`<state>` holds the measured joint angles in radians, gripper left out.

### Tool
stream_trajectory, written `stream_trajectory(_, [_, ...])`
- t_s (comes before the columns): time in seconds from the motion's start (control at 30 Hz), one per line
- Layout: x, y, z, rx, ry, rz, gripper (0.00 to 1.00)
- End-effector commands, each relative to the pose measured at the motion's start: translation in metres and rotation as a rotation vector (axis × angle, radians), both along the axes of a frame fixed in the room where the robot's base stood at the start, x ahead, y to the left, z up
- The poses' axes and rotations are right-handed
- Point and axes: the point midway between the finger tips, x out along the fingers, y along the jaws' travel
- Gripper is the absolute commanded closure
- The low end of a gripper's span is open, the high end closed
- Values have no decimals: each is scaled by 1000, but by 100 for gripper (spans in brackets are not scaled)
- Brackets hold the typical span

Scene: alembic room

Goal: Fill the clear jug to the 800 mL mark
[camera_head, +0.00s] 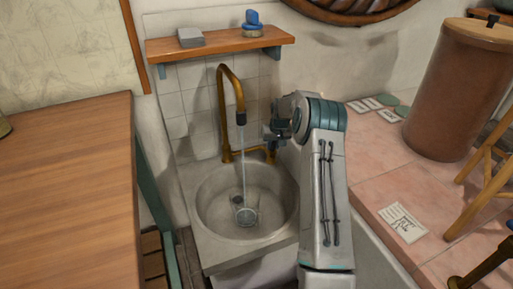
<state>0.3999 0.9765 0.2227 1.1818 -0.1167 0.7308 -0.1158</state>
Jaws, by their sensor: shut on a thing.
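My gripper (271,138) is at the right side of the tap's base, by the brass handle (268,153). It is shut on what looks like this handle; my arm partly hides the contact.
The sink (205,247) has a pale rim around the basin. A wooden shelf (220,45) with a grey block (191,37) and a blue object (252,22) is above. A wooden counter (65,180) is left; a pink tiled counter (375,165) is right.

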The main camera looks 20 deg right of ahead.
Motion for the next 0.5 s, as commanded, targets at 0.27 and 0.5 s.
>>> stream_trajectory(0.27, [-3, -12, 1, 4, -24, -20, 100])
stream_trajectory(0.5, [-3, -12, 1, 4, -23, -19, 56])
